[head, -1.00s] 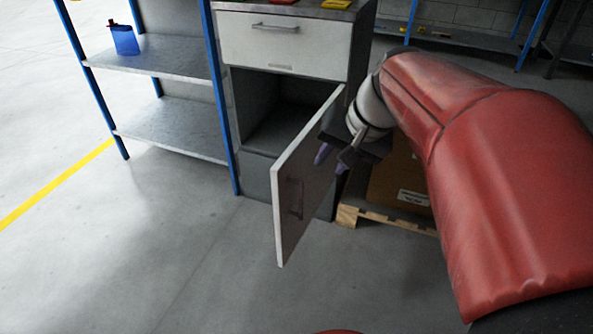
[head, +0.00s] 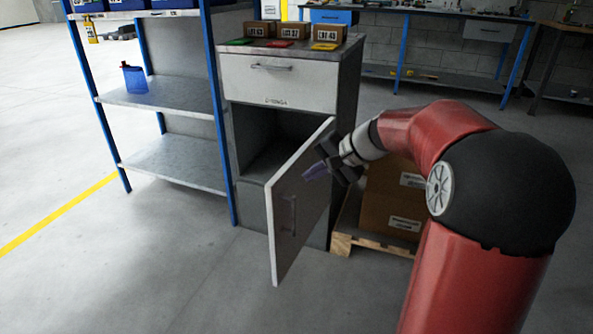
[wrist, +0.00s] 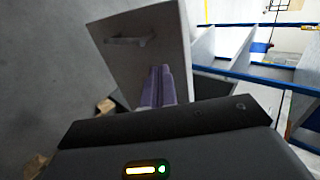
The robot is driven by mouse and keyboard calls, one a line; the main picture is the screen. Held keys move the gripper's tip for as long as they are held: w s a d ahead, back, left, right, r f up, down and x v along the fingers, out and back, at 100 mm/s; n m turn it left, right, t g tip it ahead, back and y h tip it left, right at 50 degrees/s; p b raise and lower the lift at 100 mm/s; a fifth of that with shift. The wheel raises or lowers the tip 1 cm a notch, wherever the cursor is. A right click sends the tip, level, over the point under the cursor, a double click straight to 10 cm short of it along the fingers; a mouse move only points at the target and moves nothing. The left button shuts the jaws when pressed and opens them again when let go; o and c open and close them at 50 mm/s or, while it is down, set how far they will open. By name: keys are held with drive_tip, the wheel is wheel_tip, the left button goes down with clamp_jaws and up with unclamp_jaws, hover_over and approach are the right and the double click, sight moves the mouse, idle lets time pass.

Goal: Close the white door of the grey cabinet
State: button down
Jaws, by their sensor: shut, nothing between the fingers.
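The white door (head: 283,237) of the grey cabinet (head: 348,95) stands wide open, swung out from the cabinet's right side. Its outer face and bar handle (head: 287,215) show, with the handle near the free edge. My gripper (head: 314,171) is on the outer side of the door, nearer the hinge edge than the handle. In the wrist view, the purple fingers (wrist: 158,84) are shut together and empty, in front of the door face (wrist: 150,62). The handle (wrist: 129,40) shows beyond them, to the left. I cannot tell whether the fingertips touch the door.
A blue-framed shelf (head: 175,160) stands directly left of the cabinet. A cardboard box (head: 385,205) on a wooden pallet (head: 345,240) is right of the door, below my arm. Small boxes (head: 290,30) stand on the cabinet top. The floor in front is clear.

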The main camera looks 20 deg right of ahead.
sight(285, 175)
drive_tip(key=shift+w+a+f+p, duration=0.15)
drive_tip(key=shift+w+a, duration=0.6)
drive_tip(key=shift+a, duration=0.15)
drive_tip(key=shift+w+a+f+p, duration=0.1)
drive_tip(key=shift+w+a+p, duration=0.05)
drive_tip(key=shift+w+a, duration=0.65)
drive_tip(key=shift+a, duration=0.1)
